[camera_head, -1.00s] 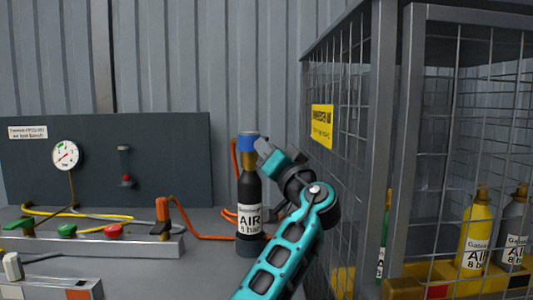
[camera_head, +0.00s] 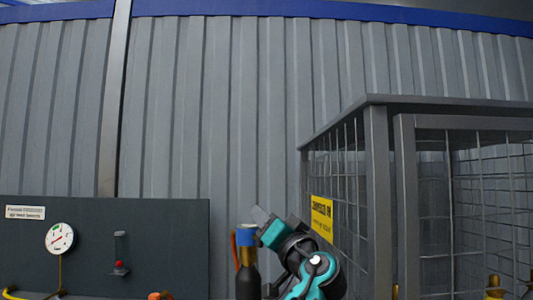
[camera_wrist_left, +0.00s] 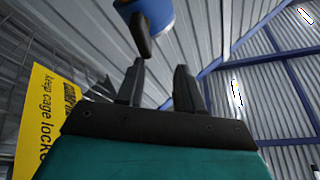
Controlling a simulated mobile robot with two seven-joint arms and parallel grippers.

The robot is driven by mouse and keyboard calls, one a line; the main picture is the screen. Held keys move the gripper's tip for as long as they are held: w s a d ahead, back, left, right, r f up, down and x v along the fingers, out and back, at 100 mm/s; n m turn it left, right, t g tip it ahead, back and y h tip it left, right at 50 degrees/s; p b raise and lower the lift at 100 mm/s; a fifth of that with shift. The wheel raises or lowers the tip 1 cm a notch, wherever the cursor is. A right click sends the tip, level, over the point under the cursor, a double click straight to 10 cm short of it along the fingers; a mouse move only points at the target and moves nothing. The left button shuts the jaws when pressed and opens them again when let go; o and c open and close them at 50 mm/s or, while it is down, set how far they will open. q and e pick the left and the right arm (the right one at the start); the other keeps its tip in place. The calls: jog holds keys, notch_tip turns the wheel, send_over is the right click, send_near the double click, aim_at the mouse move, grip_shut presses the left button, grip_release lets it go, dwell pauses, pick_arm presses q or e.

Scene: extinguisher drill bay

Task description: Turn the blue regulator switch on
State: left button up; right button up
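The blue regulator (camera_head: 246,236) sits on top of a dark air cylinder (camera_head: 248,283), upright in front of the grey wall. Its blue body also shows at the top of the left wrist view (camera_wrist_left: 155,12), with a dark lever-like part (camera_wrist_left: 140,38) hanging from it. My left gripper (camera_head: 261,215) is just right of the regulator in the head view. In the left wrist view its two dark fingers (camera_wrist_left: 160,66) stand apart with nothing between them. The left fingertip is close to the dark part; contact cannot be told. My right gripper is not in view.
A wire cage (camera_head: 378,200) with a yellow sign (camera_head: 321,218) stands close on the right of my left arm. A dark panel (camera_head: 160,250) with a round gauge (camera_head: 60,238) is at the left. The bench top is mostly below the picture.

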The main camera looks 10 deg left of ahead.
pick_arm(q)
notch_tip(320, 180, up, 15)
jog(key=p, duration=0.3)
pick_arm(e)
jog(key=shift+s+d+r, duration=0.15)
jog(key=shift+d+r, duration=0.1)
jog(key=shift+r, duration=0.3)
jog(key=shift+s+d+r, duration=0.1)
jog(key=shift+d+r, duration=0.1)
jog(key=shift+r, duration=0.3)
pick_arm(q)
jog(key=shift+c, duration=0.4)
